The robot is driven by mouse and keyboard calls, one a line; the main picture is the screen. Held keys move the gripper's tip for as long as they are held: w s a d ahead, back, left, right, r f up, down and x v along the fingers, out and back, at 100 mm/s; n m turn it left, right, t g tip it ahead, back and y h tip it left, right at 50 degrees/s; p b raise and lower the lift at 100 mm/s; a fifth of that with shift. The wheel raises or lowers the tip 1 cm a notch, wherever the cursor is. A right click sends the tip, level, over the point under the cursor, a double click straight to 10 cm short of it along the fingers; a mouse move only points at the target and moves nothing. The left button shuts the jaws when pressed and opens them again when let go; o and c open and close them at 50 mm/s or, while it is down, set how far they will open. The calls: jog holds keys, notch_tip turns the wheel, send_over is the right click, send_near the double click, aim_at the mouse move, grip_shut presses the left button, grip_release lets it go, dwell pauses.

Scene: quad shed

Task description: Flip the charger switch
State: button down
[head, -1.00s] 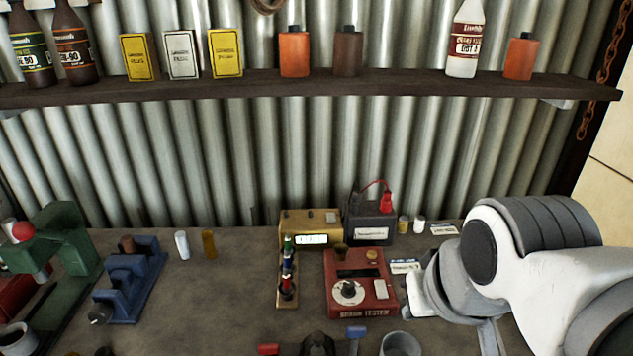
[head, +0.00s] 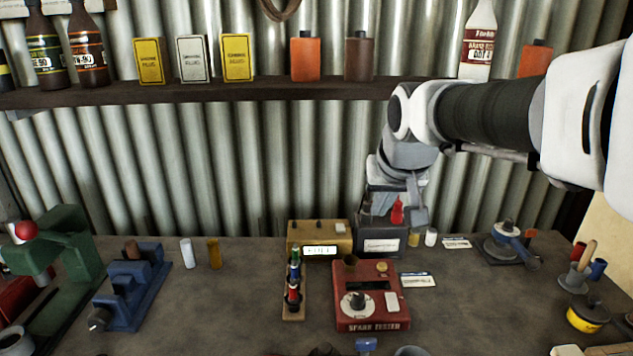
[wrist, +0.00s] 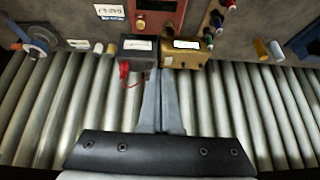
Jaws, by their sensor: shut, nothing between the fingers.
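The box also shows in the wrist view (wrist: 185,60), beside the fingers. The switch is too small to make out there.
The black box (head: 380,246) with a red clip (head: 397,211) adjoins the charger's right. A red spark tester (head: 372,320) and a rack of small tools (head: 293,300) stand in front. A shelf (head: 220,92) with bottles and tins runs above.

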jog(key=w+a+f+b, duration=0.1)
jog(key=w+a+f, duration=0.1)
jog(key=w, duration=0.5)
jog(key=w+a+f+b, duration=0.1)
jog(key=w+a+f, duration=0.1)
jog(key=w, duration=0.6)
jog(key=shift+a+f+t, duration=0.25)
jog(key=shift+f+t, duration=0.15)
jog(key=shift+f, duration=0.2)
jog(key=shift+w+f, duration=0.1)
jog(key=b, duration=0.1)
send_over(339, 227)
jog(key=s, duration=0.2)
notch_tip(339, 227, down, 8)
notch_tip(339, 227, down, 2)
jog(key=shift+s+f, duration=0.15)
jog(key=shift+f, duration=0.1)
jog(key=shift+s+f+b, duration=0.1)
jog(key=shift+f+b, duration=0.2)
jog(key=shift+f, duration=0.35)
